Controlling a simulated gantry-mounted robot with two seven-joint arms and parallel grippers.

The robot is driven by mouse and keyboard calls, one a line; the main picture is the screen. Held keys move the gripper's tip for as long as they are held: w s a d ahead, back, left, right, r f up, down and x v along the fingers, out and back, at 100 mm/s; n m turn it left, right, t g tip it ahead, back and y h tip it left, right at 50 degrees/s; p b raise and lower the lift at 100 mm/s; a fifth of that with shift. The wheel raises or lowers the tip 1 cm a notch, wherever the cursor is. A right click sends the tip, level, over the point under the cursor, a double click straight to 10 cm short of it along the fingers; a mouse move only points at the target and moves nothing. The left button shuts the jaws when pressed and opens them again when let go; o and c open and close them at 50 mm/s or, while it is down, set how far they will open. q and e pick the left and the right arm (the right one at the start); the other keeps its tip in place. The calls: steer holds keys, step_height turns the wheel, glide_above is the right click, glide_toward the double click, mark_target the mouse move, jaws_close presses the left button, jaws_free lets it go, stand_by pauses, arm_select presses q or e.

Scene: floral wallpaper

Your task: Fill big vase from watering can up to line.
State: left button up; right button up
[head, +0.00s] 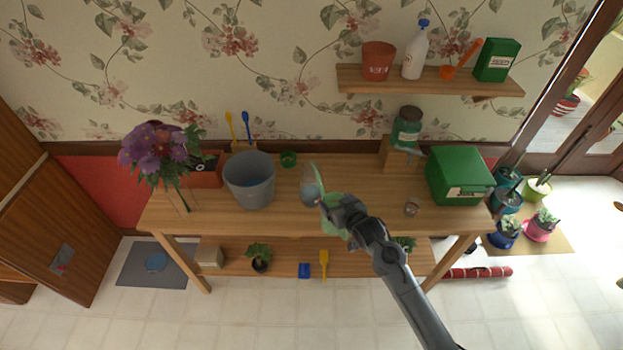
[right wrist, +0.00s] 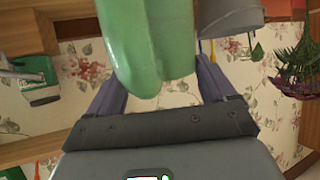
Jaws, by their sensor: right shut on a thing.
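My right gripper (head: 328,203) is shut on the light green watering can (head: 335,226) above the middle of the workbench. In the right wrist view the green can (right wrist: 148,45) fills the space between my fingers, and its outline is cut off at the top. A clear, bluish rounded glass shape (head: 309,188), perhaps the big vase, shows just left of my gripper. Its fill line and water level cannot be made out. Purple flowers (head: 158,148) stand at the bench's left end, with faint clear glass around their stems. My left gripper is not in view.
A grey bucket (head: 249,182) stands left of the glass shape; a small green ring-like item (head: 288,159) lies behind. A green box (head: 459,176) and a dark green jar (head: 407,128) on a wooden block are to the right. A wall shelf (head: 430,80) hangs above. The bench front right is mostly clear.

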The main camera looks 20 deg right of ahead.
arm_select(q)
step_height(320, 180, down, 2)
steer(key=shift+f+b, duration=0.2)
steer(key=shift+b, duration=0.35)
arm_select(e)
steer(key=shift+f+t, duration=0.5)
steer(key=shift+f, duration=0.2)
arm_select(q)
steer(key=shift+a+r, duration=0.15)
arm_select(e)
steer(key=shift+r, duration=0.1)
steer(key=shift+r+p, duration=0.2)
steer(key=shift+p, duration=0.15)
arm_select(q)
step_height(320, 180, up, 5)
steer(key=p, duration=0.4)
arm_select(e)
step_height(320, 180, up, 4)
steer(key=shift+r, duration=0.2)
